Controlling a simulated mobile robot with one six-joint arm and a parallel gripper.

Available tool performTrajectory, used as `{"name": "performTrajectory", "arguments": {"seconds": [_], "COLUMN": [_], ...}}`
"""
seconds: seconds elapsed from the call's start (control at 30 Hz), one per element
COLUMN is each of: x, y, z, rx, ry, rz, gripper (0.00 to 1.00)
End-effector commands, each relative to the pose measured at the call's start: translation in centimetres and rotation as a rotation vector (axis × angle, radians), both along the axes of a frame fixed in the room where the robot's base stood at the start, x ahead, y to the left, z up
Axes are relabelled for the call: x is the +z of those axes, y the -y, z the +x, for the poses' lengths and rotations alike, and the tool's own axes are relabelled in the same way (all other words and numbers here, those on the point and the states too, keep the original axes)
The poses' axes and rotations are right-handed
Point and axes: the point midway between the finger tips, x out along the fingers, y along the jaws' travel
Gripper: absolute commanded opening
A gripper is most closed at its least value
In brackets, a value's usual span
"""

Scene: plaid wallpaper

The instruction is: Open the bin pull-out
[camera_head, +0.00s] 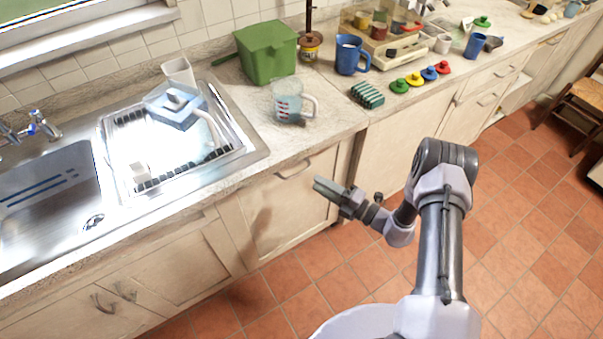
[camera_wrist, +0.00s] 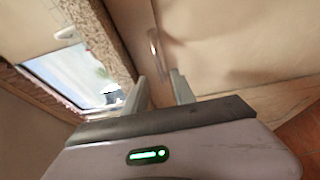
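The pale cream cabinet front that seems to be the bin pull-out (camera_head: 283,208) is below the counter, right of the sink. It looks shut against the cabinet. Its curved metal handle (camera_head: 294,170) is near the top edge. My gripper (camera_head: 320,187) is in front of this panel, near its right side, apart from the handle. In the wrist view my gripper (camera_wrist: 162,88) shows two fingers with a gap between them and nothing held. The handle (camera_wrist: 155,46) shows ahead, beyond the fingertips. The bin itself is not visible.
The counter edge (camera_head: 320,146) runs above the panel. A clear measuring jug (camera_head: 288,104) and a green container (camera_head: 267,52) stand on the counter. The sink (camera_head: 50,195) and its cabinets are at left. The tiled floor (camera_head: 310,278) in front is free.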

Motion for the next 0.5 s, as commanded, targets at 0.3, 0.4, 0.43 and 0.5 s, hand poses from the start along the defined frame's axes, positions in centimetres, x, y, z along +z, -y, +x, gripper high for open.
{"name": "performTrajectory", "arguments": {"seconds": [0.3,0.4,0.43,0.5], "x": [0.1,0.2,0.2,0.2], "y": [-5.7,-6.4,-6.5,-6.6], "z": [3.8,4.2,4.3,4.4], "rx": [0.003,0.002,0.002,0.002], "ry": [0.004,0.003,0.003,0.002], "rz": [-0.001,-0.002,-0.002,-0.001], "gripper": [0.31,0.31,0.31,0.31]}}
